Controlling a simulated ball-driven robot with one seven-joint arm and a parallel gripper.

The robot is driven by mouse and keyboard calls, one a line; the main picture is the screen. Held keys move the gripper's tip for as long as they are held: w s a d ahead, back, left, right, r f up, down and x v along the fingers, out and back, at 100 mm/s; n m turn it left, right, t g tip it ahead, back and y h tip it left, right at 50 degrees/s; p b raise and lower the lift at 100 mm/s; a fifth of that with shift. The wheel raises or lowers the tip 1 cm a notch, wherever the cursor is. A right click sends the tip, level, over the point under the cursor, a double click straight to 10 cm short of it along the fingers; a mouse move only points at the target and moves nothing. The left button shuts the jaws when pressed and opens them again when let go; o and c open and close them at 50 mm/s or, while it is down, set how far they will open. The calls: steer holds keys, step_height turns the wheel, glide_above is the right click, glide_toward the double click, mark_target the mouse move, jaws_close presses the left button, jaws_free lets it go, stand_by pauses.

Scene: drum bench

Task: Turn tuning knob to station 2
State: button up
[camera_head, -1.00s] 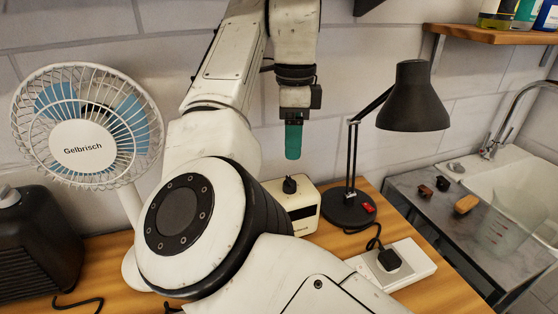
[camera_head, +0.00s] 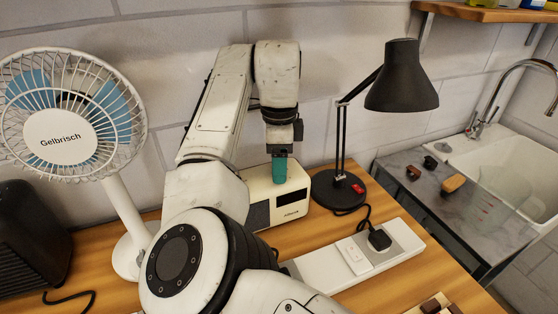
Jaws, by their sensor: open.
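A cream radio (camera_head: 293,207) stands on the wooden bench against the wall, between my arm and the black lamp. I cannot tell whether the fingers touch the radio.
A black desk lamp (camera_head: 401,80) with a red switch stands just right of the radio. A white power strip (camera_head: 330,267) with a black plug (camera_head: 379,238) lies in front. A white fan (camera_head: 75,115) and a dark speaker-like box (camera_head: 28,235) are at the left.

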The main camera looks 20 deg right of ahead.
steer(key=c, duration=1)
steer(key=shift+c, duration=0.2)
steer(key=shift+m+p, duration=0.3)
steer(key=shift+r+m+p, duration=0.1)
steer(key=shift+m+p, duration=0.7)
steer(key=shift+m, duration=0.1)
steer(key=m+p, duration=0.2)
steer(key=m, duration=0.1)
steer(key=shift+m, duration=0.4)
steer(key=m, duration=0.3)
steer(key=shift+p, duration=0.4)
steer(key=shift+m, duration=2)
